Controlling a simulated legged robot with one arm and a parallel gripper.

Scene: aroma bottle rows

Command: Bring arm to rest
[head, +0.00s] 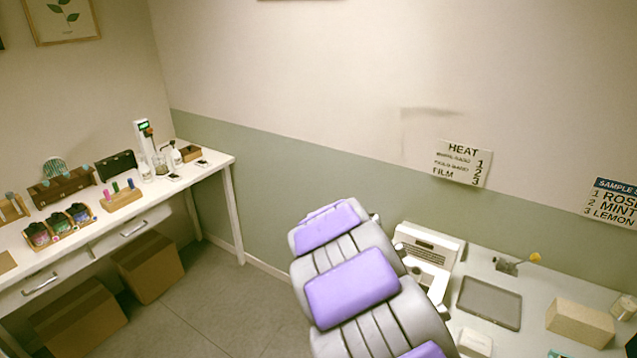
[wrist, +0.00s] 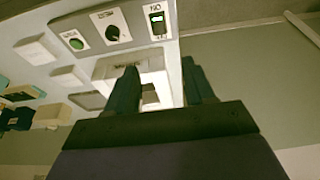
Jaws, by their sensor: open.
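My arm, with grey links and purple pads, rises from the bottom centre of the head view and covers part of the right table. My gripper (wrist: 160,78) shows in the wrist view with its two dark fingers apart. I see nothing held between the fingers. Behind them is a white machine (wrist: 155,62), partly covered by the fingers. The fingertips appear apart from it, though the depth is hard to tell. In the head view the gripper is hidden or cannot be made out behind the arm.
The right table holds a white device (head: 428,250), a dark grey tray (head: 489,302) and a tan block (head: 580,322). A left bench (head: 205,172) holds bottle racks, with cardboard boxes (head: 148,267) below. Open floor (head: 215,308) lies between bench and arm.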

